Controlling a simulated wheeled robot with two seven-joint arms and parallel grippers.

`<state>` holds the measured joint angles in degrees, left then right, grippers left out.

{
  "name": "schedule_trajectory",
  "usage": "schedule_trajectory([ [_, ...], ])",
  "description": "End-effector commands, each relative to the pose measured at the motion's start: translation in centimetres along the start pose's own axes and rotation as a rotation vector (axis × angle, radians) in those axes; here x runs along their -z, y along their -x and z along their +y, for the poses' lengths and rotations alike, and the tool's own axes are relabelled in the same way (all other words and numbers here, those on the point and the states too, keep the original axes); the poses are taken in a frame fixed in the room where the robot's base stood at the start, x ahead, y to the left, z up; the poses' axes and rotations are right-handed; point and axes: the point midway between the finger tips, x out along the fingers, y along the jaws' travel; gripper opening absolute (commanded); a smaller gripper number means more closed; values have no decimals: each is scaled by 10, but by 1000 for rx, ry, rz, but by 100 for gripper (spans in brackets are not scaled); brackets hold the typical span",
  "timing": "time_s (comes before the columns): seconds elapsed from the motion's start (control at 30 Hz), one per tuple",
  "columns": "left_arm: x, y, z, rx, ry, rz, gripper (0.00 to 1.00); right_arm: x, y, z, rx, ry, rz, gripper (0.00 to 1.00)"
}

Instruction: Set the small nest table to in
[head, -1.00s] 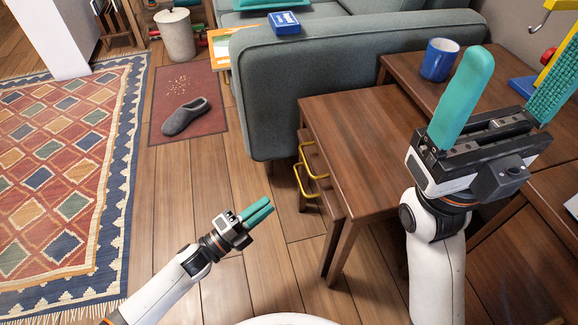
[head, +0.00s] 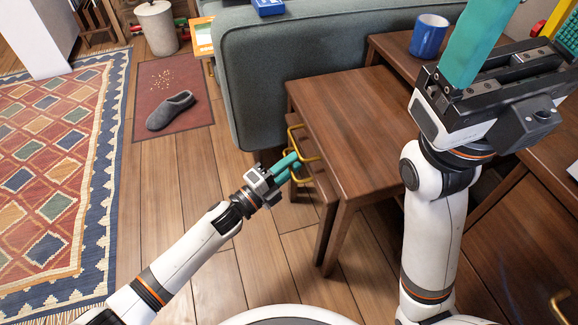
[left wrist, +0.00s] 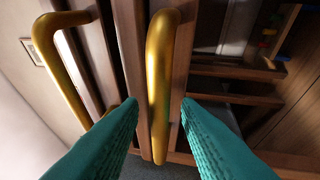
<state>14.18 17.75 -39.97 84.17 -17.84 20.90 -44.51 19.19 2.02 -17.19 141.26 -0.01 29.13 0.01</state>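The nest of brown wooden tables is right of centre in the head view, its largest top (head: 355,125) bare. The smaller nest table (head: 327,190) shows as a wooden edge and legs under it, standing slightly out on the left side. Two yellow handles (head: 308,143) sit on that side, one above the other. My left gripper (head: 297,159) is at the handles. In the left wrist view its teal fingers are apart, with one gold handle (left wrist: 162,80) between them, not visibly gripped. A second handle (left wrist: 60,65) is to the left. My right gripper (head: 522,35) is raised, open and empty.
A grey-green sofa (head: 270,70) stands behind the tables. A blue mug (head: 429,36) is on another wooden table at the right. A grey slipper (head: 171,110) lies on a red mat. A patterned rug (head: 55,170) covers the left floor. Bare floor lies between.

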Motion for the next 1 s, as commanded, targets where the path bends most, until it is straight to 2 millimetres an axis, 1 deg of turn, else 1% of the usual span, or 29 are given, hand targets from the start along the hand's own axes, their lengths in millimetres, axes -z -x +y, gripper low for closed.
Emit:
schedule_trajectory([
  [0.1, 0, 0, 0, 0, 0, 0, 30, 0, 0, 0, 0, 0, 0, 79],
  [0.13, 0, 0, 0, 0, 0, 0, 29, 0, 0, 0, 0, 0, 0, 79],
  [0.3, 0, 0, 0, 0, 0, 0, 1, 0, 0, 0, 0, 0, 0, 79],
  [0.33, 0, 0, 0, 0, 0, 0, 0, 0, 0, 0, 0, 0, 0, 79],
  [0.57, 0, 0, 0, 0, 0, 0, 0, 0, 0, 0, 0, -1, -1, 79],
  [0.77, -6, -15, -3, 0, 0, 1, 0, 0, -2, 0, 2, -1, -1, 79],
  [0.97, -6, -14, -4, 1, -1, 1, 0, 1, 2, -1, 5, -2, 8, 79],
  [1.0, -6, -14, -4, 1, -1, 1, 12, 1, 2, -1, 5, -2, 9, 79],
])
